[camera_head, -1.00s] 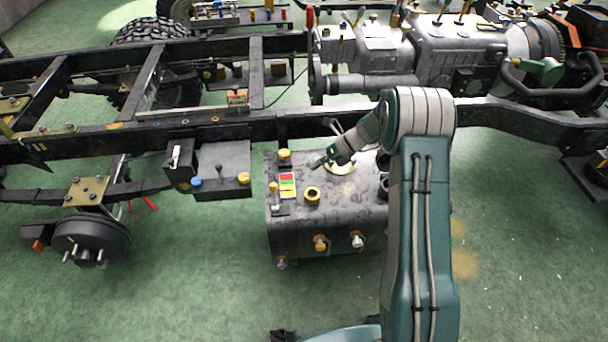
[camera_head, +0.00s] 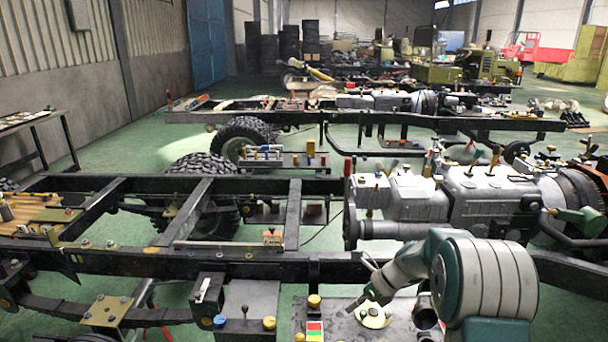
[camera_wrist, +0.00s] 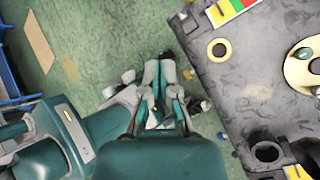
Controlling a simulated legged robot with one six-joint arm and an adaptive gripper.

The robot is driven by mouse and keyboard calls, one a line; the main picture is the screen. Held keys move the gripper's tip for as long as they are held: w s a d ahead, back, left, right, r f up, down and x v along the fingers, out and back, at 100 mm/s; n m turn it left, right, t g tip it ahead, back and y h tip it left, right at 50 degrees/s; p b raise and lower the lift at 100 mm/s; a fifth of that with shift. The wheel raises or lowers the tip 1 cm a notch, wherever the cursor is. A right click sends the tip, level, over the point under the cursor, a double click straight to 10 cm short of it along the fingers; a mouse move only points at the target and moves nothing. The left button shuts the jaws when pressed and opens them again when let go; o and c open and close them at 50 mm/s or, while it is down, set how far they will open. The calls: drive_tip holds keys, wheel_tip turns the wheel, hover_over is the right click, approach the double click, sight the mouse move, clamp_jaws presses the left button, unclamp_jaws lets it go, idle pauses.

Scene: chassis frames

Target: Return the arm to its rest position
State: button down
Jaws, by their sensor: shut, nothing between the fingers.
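My gripper (camera_head: 356,305) shows at the end of my teal and grey arm (camera_head: 487,280) in the head view. My arm is folded, with the forearm reaching left from the big elbow joint. The arm's lower part is cut off by the picture edge.
The black chassis frame (camera_head: 130,262) crosses the view behind my arm. A grey engine and gearbox (camera_head: 480,197) sit on it at right. A black box with a lever (camera_head: 247,308) is left of the tank. More chassis stand behind, with open green floor between.

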drive_tip(key=s+r+n+t+h, duration=0.2)
drive_tip(key=s+r+n+h, duration=0.2)
drive_tip(key=s+r+n, duration=0.9)
drive_tip(key=s+d+r+n+t+h, duration=0.1)
drive_tip(key=s+r+n+h, duration=0.1)
drive_tip(key=s+n, duration=0.4)
drive_tip(key=s+d+r+n+t+h, duration=0.1)
drive_tip(key=s+r+n, duration=0.3)
drive_tip(key=s, duration=0.7)
drive_tip(key=n+t+h, duration=0.1)
drive_tip(key=n, duration=0.1)
drive_tip(key=shift+s+d+n+t, duration=0.15)
drive_tip(key=shift+s+n+t, duration=0.1)
drive_tip(key=shift+n+t, duration=0.05)
idle(0.3)
